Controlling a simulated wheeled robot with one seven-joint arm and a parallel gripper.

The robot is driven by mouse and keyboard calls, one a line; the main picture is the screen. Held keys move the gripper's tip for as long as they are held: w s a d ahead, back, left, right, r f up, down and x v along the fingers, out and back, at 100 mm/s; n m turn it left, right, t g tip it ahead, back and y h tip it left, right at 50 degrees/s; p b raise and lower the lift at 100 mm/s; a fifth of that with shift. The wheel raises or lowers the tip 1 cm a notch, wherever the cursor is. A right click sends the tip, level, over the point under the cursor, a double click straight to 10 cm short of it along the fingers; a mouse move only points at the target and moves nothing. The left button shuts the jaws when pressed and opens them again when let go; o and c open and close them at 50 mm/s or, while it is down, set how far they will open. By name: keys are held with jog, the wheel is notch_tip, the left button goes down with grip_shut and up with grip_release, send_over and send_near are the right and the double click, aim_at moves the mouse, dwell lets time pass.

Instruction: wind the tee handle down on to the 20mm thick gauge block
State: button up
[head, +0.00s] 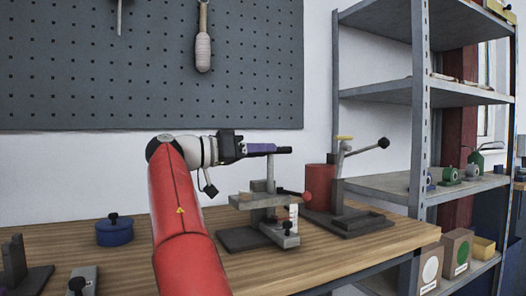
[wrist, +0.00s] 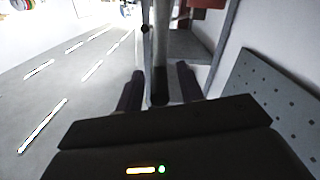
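In the head view my gripper (head: 285,150) reaches right from the end of my red arm, at the top of a grey upright post (head: 270,172) on a bench fixture (head: 262,201). The tee handle cannot be made out clearly there; my gripper covers the post's top. In the wrist view my two dark fingers (wrist: 159,88) stand apart on either side of a grey bar (wrist: 160,50) with a dark end, with gaps showing at both sides. A small brown block (head: 283,215) sits low in the fixture, beside a pale piece; I cannot tell its thickness.
A blue pot (head: 114,231) is left on the wooden bench (head: 135,262). Shelving (head: 385,185) stands at right.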

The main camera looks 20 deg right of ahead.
jog(key=a+p, duration=0.1)
jog(key=a, duration=0.6)
jog(key=shift+s+d, duration=0.1)
jog(key=shift+s, duration=0.05)
